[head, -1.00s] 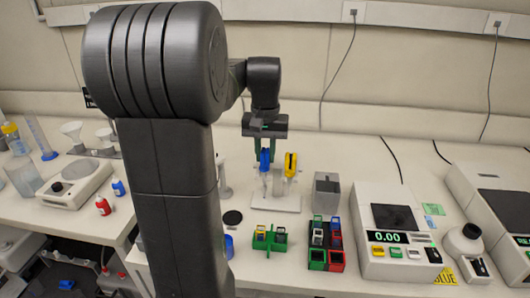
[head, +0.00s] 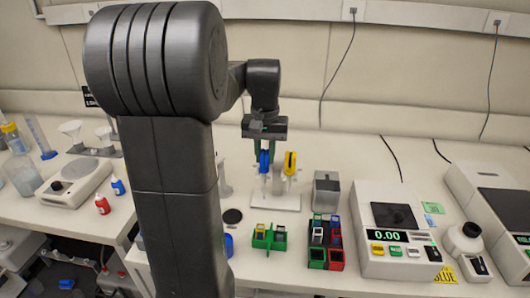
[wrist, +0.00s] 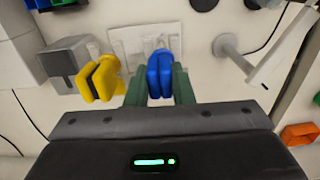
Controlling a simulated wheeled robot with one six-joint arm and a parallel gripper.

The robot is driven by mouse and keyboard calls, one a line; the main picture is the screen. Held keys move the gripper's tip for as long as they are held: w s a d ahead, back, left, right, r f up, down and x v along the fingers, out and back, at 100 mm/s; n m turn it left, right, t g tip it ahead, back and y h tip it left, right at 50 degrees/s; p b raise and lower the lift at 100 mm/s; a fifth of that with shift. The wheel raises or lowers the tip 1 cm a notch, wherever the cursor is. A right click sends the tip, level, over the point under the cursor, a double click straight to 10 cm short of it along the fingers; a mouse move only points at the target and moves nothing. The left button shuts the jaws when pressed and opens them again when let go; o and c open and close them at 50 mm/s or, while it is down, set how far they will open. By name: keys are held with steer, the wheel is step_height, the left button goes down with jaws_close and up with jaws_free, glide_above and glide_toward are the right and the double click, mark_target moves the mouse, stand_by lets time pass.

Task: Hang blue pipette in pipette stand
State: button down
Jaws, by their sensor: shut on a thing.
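The blue pipette (head: 264,160) is upright in my gripper (head: 260,152), at the left side of the pipette stand. In the wrist view the blue pipette (wrist: 160,74) sits between the two green fingers of my gripper (wrist: 158,88), which are shut on it. The white pipette stand (head: 275,201) is on the bench directly below. A yellow pipette (head: 290,162) hangs at its right side and also shows in the wrist view (wrist: 99,78). I cannot tell whether the blue pipette touches the stand's holder.
A grey box (head: 326,188) stands right of the stand. In front are a green rack (head: 268,238) and a red, green and black block (head: 326,243). A scale (head: 392,235) is further right. A black disc (head: 232,216) lies front left.

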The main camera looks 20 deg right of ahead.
steer(key=c, duration=1.2)
jaws_free()
steer(key=shift+o, duration=0.2)
step_height(320, 180, up, 7)
steer(key=p, duration=0.6)
steer(key=shift+p, duration=0.4)
steer(key=shift+f, duration=0.15)
step_height(320, 180, down, 7)
steer(key=b, duration=0.7)
steer(key=shift+r, duration=0.25)
